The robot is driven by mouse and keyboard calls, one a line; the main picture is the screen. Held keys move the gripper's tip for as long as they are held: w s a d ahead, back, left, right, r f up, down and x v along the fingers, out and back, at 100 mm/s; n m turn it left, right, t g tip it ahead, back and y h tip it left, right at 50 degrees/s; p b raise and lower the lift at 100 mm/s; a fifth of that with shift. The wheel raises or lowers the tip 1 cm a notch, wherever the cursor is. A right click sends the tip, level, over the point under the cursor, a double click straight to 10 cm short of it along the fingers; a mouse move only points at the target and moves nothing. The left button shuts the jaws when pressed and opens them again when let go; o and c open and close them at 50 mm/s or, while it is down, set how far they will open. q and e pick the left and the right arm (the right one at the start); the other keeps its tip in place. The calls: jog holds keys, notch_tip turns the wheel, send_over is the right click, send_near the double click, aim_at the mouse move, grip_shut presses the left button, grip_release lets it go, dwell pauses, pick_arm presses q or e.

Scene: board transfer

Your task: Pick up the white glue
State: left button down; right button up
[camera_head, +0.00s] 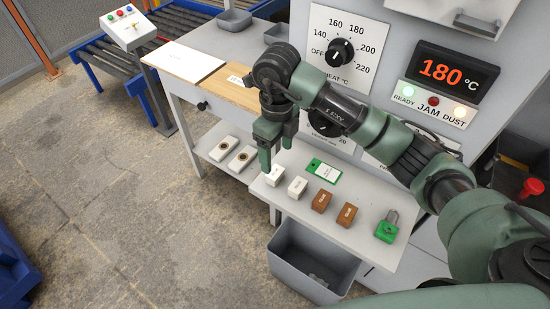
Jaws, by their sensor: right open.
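Two small white glue blocks stand on the light shelf of the machine: the left one (274,177) and the right one (297,187). Two brown blocks stand in the same row, the nearer-to-white one (321,201) and another (346,215). My right gripper (276,159) points down with its fingers apart and nothing between them. It appears just above and behind the left white block, one fingertip close to that block's upper edge. I cannot tell whether they touch. My left gripper is not in view.
A green card (324,171) lies behind the blocks. A green device with a grey knob (387,226) stands at the shelf's right end. A grey bin (305,272) is below the shelf. The machine front with dials and a 180 °C display (441,72) rises behind.

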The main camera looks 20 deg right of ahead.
aim_at(275, 179)
jog(key=f, duration=0.1)
jog(key=s+f, duration=0.1)
jog(key=f+p, duration=0.1)
jog(key=shift+s+a+f, duration=0.15)
jog(key=shift+s+a, duration=0.1)
jog(key=shift+a, duration=0.15)
jog(key=f, duration=0.3)
jog(key=shift+w, duration=0.3)
jog(key=shift+f, duration=0.3)
jog(key=c, duration=1.4)
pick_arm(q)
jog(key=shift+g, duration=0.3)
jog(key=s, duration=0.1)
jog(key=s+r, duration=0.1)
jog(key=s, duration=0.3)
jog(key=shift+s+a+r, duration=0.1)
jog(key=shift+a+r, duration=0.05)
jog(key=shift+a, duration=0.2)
pick_arm(e)
jog(key=shift+c, duration=0.2)
